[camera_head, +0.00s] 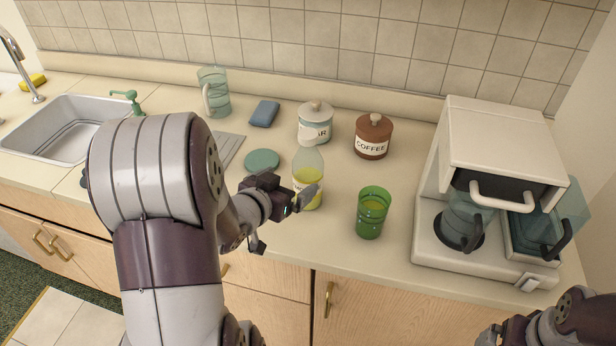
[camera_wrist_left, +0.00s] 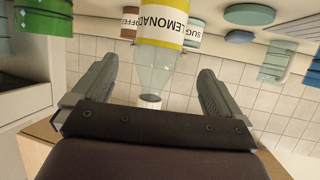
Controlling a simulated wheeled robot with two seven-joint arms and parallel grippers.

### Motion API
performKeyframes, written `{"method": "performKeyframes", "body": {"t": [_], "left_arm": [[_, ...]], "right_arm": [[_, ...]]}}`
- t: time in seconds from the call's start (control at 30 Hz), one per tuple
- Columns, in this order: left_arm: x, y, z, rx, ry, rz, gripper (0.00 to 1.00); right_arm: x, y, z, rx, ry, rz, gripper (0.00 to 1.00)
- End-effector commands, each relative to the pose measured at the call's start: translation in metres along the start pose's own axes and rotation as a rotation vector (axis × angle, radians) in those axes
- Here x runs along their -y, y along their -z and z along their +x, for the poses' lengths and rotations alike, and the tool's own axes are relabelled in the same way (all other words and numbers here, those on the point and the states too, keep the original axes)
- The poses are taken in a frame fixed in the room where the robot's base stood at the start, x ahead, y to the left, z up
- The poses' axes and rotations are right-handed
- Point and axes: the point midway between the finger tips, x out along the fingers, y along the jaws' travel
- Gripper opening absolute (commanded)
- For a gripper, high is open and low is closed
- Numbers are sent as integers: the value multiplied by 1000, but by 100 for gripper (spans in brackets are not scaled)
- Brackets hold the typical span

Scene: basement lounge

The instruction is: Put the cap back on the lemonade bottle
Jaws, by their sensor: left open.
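The lemonade bottle (camera_head: 309,166) stands upright on the counter, clear with yellow liquid and a label. In the left wrist view it appears upside down (camera_wrist_left: 160,60), between the finger directions. A white band (camera_wrist_left: 149,103) shows at its neck end, partly hidden by my gripper; I cannot tell whether this is the cap. No separate loose cap is distinguishable. My left gripper (camera_head: 300,196) is open at the bottle's front left, one finger overlapping the bottle in the head view. My right gripper (camera_head: 490,336) is only partly visible at the lower right edge.
A green glass (camera_head: 371,213) stands right of the bottle. Behind are the sugar jar (camera_head: 316,118) and coffee jar (camera_head: 373,137). A green disc (camera_head: 262,161), blue sponge (camera_head: 264,113) and glass pitcher (camera_head: 214,92) are left. The coffee maker (camera_head: 500,145) fills the right side.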

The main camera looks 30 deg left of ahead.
Motion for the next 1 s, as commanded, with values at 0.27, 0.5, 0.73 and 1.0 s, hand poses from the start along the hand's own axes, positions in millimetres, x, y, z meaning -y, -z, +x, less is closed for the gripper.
{"method": "performKeyframes", "body": {"t": [0.27, 0.5, 0.73, 1.0], "left_arm": [[0, -1, 40, 2, 0, -1, 100], [0, 0, 42, 1, 1, 0, 100], [-2, -1, 57, 4, -2, -1, 100], [-3, -1, 92, 3, 1, 0, 100]], "right_arm": [[0, 0, 3, 0, 0, 0, 99], [0, 0, 3, 0, 0, 0, 99], [0, 0, 1, 0, 0, 0, 99], [0, 0, -1, 0, 0, 0, 99]]}}
